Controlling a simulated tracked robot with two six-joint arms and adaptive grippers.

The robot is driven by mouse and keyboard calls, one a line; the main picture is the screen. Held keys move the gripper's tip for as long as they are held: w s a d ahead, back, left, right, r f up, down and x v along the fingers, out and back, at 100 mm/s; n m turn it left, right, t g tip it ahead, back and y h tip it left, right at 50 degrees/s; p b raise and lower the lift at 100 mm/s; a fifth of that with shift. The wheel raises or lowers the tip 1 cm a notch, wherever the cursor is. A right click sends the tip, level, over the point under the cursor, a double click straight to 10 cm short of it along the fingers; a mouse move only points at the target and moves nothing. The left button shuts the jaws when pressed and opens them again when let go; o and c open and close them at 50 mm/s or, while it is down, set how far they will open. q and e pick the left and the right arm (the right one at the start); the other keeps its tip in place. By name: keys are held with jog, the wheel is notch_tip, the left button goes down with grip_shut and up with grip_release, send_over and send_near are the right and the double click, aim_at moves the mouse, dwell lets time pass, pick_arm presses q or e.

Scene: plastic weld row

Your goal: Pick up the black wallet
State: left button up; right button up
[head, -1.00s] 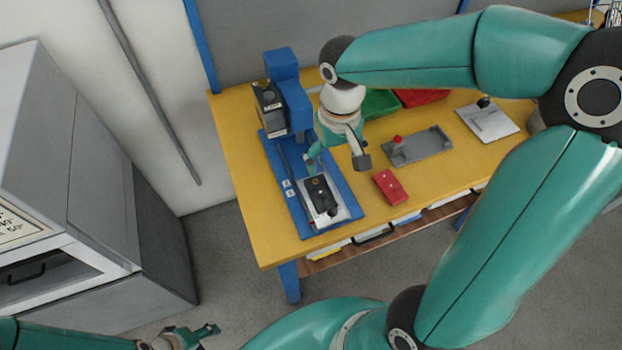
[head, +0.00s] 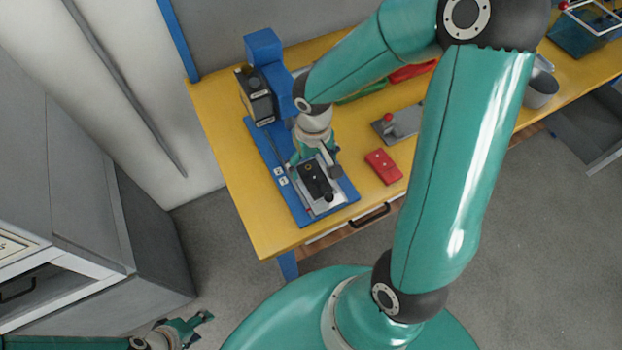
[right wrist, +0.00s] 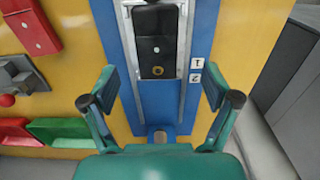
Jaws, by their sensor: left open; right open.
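The black wallet (head: 317,182) lies on a pale plate on the blue base of a press at the bench's left end. My right gripper (head: 318,164) is open, close to and above the wallet. In the right wrist view its fingers (right wrist: 160,88) stand apart, either side of the plate's line, with the wallet beyond the tips. My left gripper (head: 192,326) is open and empty, low at the left, away from the bench.
A red wallet-like piece (head: 383,166) lies right of the press. A grey fixture with a red knob (head: 400,122) and green and red bins (right wrist: 75,131) are near. The blue press column (head: 264,62) rises behind the wallet. A grey cabinet (head: 80,210) stands left.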

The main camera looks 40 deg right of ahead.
aim_at(314, 176)
jog(key=shift+d+f, duration=0.15)
jog(key=shift+f, duration=2.55)
jog(key=c, duration=1.2)
jog(key=shift+r, duration=0.1)
jog(key=shift+c, duration=0.2)
